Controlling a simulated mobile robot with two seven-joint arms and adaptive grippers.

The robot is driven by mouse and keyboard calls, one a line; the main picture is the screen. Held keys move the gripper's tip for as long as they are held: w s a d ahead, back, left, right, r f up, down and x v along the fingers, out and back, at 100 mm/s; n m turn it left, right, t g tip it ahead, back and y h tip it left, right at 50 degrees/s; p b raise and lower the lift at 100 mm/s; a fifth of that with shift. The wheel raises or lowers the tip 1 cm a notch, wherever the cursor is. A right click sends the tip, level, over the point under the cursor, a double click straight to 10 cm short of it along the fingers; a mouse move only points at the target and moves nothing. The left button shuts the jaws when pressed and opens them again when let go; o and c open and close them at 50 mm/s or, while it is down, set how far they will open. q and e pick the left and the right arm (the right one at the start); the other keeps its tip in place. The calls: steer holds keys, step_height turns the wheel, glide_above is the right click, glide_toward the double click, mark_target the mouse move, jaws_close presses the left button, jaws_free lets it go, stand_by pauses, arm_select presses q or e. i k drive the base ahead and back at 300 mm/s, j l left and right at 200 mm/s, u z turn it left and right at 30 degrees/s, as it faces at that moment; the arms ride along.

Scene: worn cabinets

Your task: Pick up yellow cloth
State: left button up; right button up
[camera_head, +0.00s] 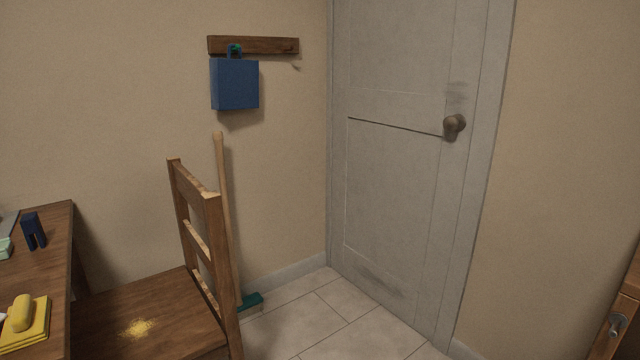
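A flat, folded-looking yellow cloth (38,331) lies on the wooden table at the lower left, near the table's right edge. A rounded, upright yellow object (20,312) rests on top of it; I cannot tell what it is. The cloth's left and lower parts are partly cut off by the picture edge or covered. Neither of my grippers is in view.
A wooden chair (197,250) stands right of the table (55,240), with yellow powder (138,328) on its seat. A dark blue object (33,231) stands on the table. A broom (226,200) leans behind the chair. Tiled floor (330,315) is clear before the grey door (400,180).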

mark_target(27, 323)
steer(key=u, duration=1.5)
steer(key=k+j+z, duration=0.1)
steer(key=j, duration=0.3)
steer(key=k, duration=0.1)
